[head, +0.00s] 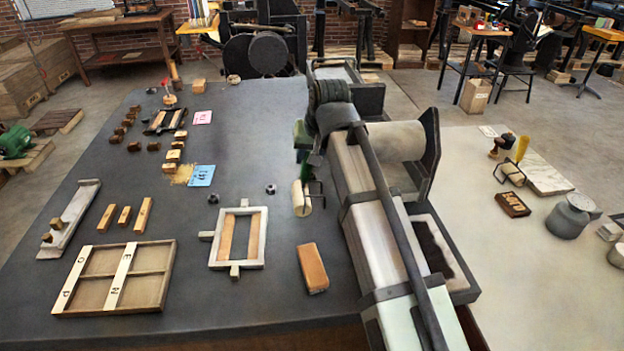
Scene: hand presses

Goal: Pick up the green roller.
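The green roller has a green handle (302,136) that points upward, a pale cylinder (301,198) and a dark wire frame. It is near the middle of the dark table, just left of my arm. My gripper (312,155) is at the end of my arm, close beside the handle and partly hidden by my own wrist. I cannot make out its fingers, or whether they touch the handle.
A white frame (259,238) and an orange-brown block (312,268) lie near the roller. A divided wooden tray (153,285) is at front left. Two small dark nuts lie left of the roller. A yellow-handled roller (511,174) stands on the pale table at right.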

